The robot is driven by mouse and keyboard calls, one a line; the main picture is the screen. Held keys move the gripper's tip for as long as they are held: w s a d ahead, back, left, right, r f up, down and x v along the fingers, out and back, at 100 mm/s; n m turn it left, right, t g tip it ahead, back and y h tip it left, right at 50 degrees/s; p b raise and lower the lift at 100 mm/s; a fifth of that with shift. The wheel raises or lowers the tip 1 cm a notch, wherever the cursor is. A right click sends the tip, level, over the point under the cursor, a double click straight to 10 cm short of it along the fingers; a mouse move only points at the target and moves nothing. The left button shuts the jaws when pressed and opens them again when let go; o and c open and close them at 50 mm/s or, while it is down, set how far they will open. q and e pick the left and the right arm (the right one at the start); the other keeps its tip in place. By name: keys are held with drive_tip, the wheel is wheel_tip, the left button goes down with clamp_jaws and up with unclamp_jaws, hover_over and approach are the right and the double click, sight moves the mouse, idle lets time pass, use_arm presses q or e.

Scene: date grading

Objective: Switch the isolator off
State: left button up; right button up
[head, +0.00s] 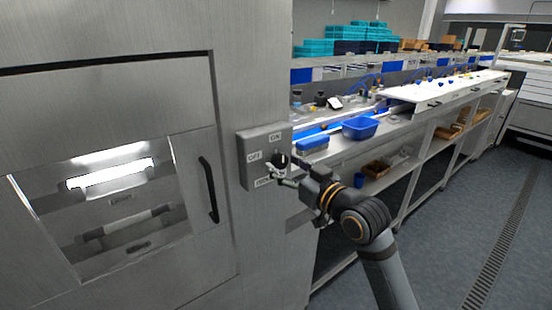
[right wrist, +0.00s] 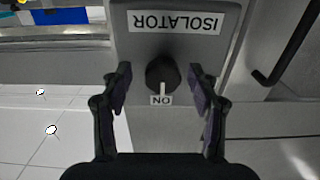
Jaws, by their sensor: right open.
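The isolator is a grey switch box (head: 250,180) on the steel cabinet front, with ON, OFF and a lower label in the head view. Its black rotary knob (head: 281,159) also shows in the right wrist view (right wrist: 161,72), where the picture is upside down. The knob's white pointer line points at the ON label (right wrist: 161,100). My right gripper (head: 278,174) is in front of the box. In the right wrist view its open fingers are on either side of the knob, with a gap on both sides. My left gripper is out of view.
A cabinet door with a window and a black handle (head: 208,190) is left of the box. A long workbench with a blue bin (head: 360,127) and teal crates (head: 362,32) runs back on the right. The grey floor (head: 450,215) is clear.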

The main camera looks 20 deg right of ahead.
drive_tip(key=shift+w+a, duration=0.1)
drive_tip(key=shift+w, duration=0.15)
drive_tip(key=shift+s+r, duration=0.35)
drive_tip(key=shift+s, duration=0.45)
drive_tip(key=c, duration=0.3)
drive_tip(key=shift+w, duration=0.1)
drive_tip(key=c, duration=0.3)
drive_tip(key=shift+w+f, duration=0.1)
drive_tip(key=c, duration=0.5)
drive_tip(key=shift+c, duration=0.3)
drive_tip(key=shift+n+b, duration=0.3)
drive_tip(key=shift+n, duration=0.8)
drive_tip(key=n, duration=0.2)
drive_tip(key=shift+n+b, duration=0.3)
drive_tip(key=shift+b, duration=0.05)
drive_tip(key=n+b, duration=0.1)
drive_tip(key=n, duration=0.3)
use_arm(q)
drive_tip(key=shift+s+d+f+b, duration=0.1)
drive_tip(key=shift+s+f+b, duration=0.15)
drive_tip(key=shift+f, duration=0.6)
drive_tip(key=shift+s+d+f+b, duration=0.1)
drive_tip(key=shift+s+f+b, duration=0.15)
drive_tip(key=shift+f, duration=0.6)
use_arm(e)
drive_tip(key=shift+n, duration=2.5)
